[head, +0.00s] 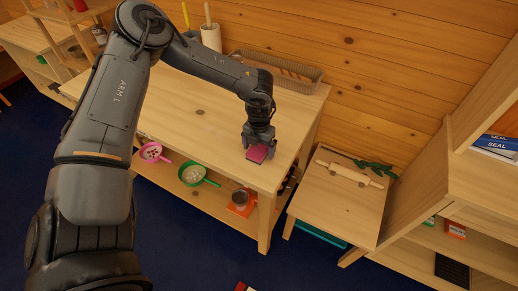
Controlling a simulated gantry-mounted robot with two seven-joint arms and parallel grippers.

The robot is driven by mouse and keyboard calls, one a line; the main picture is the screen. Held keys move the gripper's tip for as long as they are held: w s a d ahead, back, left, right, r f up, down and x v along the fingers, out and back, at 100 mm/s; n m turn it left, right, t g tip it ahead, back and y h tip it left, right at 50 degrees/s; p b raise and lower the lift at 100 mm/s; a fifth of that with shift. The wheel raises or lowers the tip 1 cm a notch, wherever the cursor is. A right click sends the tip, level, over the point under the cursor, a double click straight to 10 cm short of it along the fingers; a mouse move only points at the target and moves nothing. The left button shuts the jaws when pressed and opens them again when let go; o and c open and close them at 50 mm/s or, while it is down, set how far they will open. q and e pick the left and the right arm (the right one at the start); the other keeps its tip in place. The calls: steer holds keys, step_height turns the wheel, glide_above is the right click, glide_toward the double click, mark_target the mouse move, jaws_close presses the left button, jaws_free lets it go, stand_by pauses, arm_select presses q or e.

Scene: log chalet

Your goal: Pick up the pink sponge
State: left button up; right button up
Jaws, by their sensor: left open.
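The pink sponge (257,153) lies flat on the wooden table (200,108), near its front right edge. My left gripper (258,143) points down right over the sponge, with its fingers at the sponge's upper part. The gripper is open, and part of the sponge is hidden behind it. Whether the fingers touch the sponge cannot be told. My right gripper is not in view.
A basket (290,66) stands at the table's back edge. A lower table on the right holds a rolling pin (345,174). The shelf beneath holds a pink pan (151,151) and a green pan (192,174). The tabletop left of the sponge is clear.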

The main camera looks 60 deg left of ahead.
mark_target(259, 148)
arm_select(q)
steer(key=shift+f, duration=0.2)
steer(key=shift+c, duration=0.2)
steer(key=c, duration=1.1)
steer(key=shift+r, duration=0.1)
step_height(259, 148, up, 8)
steer(key=shift+w+r+b, duration=0.1)
steer(key=shift+r+b, duration=0.05)
steer(key=shift+b, duration=1.05)
steer(key=shift+r, duration=0.8)
